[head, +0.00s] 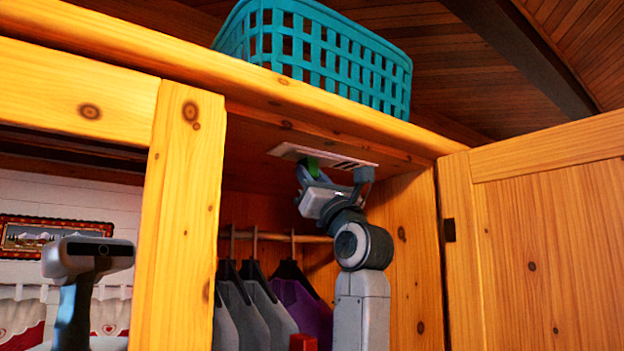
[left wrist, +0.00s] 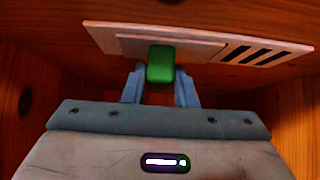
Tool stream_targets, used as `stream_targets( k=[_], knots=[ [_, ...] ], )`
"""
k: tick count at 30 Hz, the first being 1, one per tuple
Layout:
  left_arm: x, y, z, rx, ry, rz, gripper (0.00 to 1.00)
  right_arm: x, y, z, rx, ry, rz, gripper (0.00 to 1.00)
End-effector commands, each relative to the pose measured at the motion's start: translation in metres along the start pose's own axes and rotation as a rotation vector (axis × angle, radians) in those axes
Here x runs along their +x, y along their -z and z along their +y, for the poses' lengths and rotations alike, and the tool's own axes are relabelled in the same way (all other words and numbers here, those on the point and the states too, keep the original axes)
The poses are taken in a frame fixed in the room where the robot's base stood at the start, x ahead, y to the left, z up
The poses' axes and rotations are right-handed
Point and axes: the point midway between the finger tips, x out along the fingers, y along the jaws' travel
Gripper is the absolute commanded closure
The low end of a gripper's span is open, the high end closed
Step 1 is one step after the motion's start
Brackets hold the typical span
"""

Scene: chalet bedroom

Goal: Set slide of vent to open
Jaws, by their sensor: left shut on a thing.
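The vent (head: 286,151) is a white plate under the top board inside the wardrobe. It also shows in the left wrist view (left wrist: 210,40), where its slide plate (left wrist: 135,46) covers the left and middle part. Several dark slots show uncovered at the vent's right end. A green knob (left wrist: 161,62) hangs from the slide; in the head view the knob (head: 313,165) is partly hidden by the gripper. My left gripper (head: 311,172) reaches up from below, its blue fingers (left wrist: 160,82) shut on the green knob, one on each side.
Clothes (head: 262,310) hang on a rail below the vent, left of my arm. The wardrobe's side wall (head: 405,240) is close on the right, with an open door (head: 540,240) beyond. A teal basket (head: 330,55) stands on top. A wooden post (head: 185,220) stands left of the opening.

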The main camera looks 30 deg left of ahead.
Motion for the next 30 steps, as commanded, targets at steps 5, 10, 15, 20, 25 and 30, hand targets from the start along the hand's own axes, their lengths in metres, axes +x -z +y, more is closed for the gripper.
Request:
stream_targets(
  k=[5,10,15,20,25,30],
  knots=[
    [0.001,-0.002,0.010,-0.002,-0.021,-0.001,1.00,-0.001,-0.031,-0.011,0.003,0.011,-0.039,0.64],
    [0.001,-0.002,0.009,-0.002,-0.019,0.000,1.00,0.002,0.004,-0.001,0.001,0.001,0.003,0.64],
    [0.001,-0.002,0.009,-0.002,-0.018,-0.001,0.53,0.002,0.025,0.006,-0.001,-0.006,0.032,0.64],
    [0.001,-0.002,0.008,-0.002,-0.017,-0.001,0.53,0.001,0.018,0.007,-0.002,-0.007,0.022,0.64],
    [-0.008,-0.001,0.007,-0.004,-0.016,-0.001,0.53,0.007,-0.003,0.005,-0.003,-0.006,-0.003,0.64],
    [-0.040,0.002,0.007,-0.006,-0.015,-0.001,0.53,0.025,-0.008,0.000,-0.001,-0.002,-0.007,0.64]
  ],
)
